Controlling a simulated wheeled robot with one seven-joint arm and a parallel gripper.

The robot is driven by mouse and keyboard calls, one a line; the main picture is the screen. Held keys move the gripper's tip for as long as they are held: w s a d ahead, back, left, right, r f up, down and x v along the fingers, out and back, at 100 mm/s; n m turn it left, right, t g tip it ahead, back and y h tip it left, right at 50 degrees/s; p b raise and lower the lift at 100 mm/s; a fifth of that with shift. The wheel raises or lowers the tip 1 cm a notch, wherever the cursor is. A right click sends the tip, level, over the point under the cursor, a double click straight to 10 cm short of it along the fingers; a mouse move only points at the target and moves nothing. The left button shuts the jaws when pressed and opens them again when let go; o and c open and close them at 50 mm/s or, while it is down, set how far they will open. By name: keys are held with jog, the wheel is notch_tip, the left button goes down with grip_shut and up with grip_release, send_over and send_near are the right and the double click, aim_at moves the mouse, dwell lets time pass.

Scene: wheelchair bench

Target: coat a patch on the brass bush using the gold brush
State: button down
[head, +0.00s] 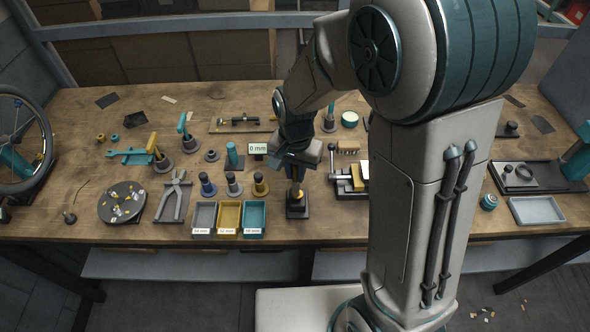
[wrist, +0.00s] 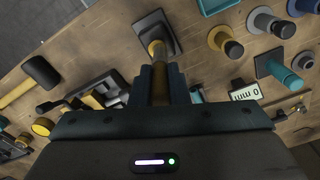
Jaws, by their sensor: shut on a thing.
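My gripper (head: 297,168) points down over a dark square stand (head: 297,211) at the bench's front middle. In the wrist view its fingers (wrist: 160,82) are shut around an upright gold-brown shaft (wrist: 159,92), apparently the gold brush. Its lower end reaches a gold ring-like part (wrist: 155,47) at the dark stand (wrist: 168,28); this part may be the brass bush. I cannot tell whether brush and part touch, and no coated patch can be made out.
Grey (head: 203,216), yellow (head: 229,216) and teal (head: 255,217) trays line the front edge, with blue and grey posts behind. A vise (head: 350,182) stands close on the right. A "0 mm" display (head: 257,148) is behind. A wheel (head: 20,140) is far left.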

jog(key=shift+d, duration=0.65)
jog(key=shift+a, duration=0.9)
jog(key=shift+w+d, duration=0.45)
jog(key=shift+d, duration=0.05)
jog(key=shift+s, duration=0.9)
jog(key=shift+r, duration=0.1)
